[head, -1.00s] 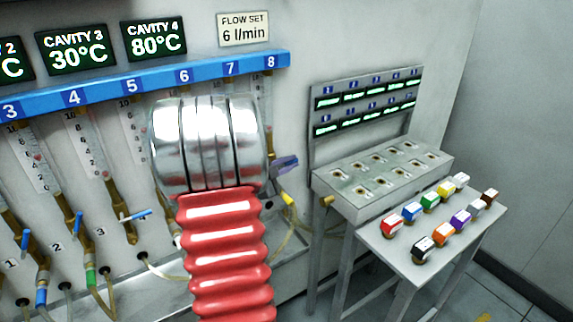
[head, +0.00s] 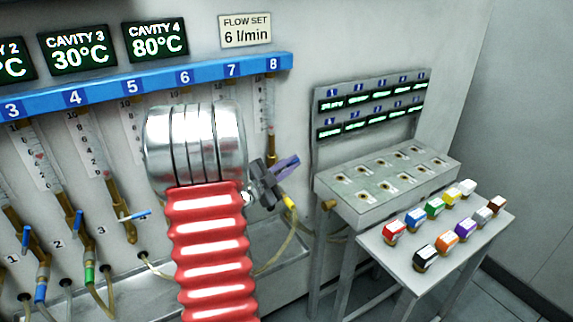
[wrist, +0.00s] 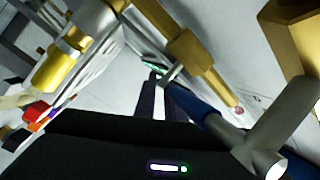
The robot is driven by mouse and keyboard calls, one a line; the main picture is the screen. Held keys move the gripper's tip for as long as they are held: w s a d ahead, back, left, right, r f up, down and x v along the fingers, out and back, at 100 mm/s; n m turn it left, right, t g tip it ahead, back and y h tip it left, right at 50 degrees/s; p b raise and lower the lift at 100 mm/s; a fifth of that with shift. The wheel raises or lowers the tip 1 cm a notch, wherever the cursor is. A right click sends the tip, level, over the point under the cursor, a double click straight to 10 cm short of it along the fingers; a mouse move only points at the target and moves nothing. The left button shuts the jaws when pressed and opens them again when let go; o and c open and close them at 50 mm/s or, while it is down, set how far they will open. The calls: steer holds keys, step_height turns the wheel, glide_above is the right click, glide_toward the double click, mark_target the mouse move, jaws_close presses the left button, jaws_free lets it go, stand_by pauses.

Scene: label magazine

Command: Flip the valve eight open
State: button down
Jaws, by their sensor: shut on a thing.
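My gripper (head: 288,163) is at the foot of the station-eight column, under the number 8 on the blue rail. Its purple-grey fingers point up and right. In the wrist view my gripper (wrist: 153,84) has its fingers together at the valve eight lever (wrist: 192,106), a blue handle running from a grey pivot. The jaws are shut on this lever; their exact contact is partly hidden. In the head view I cannot make out the lever apart from the fingers. The brass fitting (wrist: 192,48) lies just beyond the fingertips. The valve eight tube (head: 270,105) rises above.
The blue rail (head: 150,87) runs above the row of tubes. A yellow-collared hose (head: 289,202) hangs just below my gripper. To the right stand a socket bench (head: 385,188) and a low table (head: 400,258) with several coloured plugs. My arm hides stations six and seven.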

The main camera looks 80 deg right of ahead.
steer(key=shift+f, duration=0.15)
steer(key=c, duration=1.8)
jaws_free()
steer(key=shift+a, duration=0.1)
steer(key=v, duration=1.3)
steer(key=shift+w+a, duration=0.15)
steer(key=shift+a, duration=0.15)
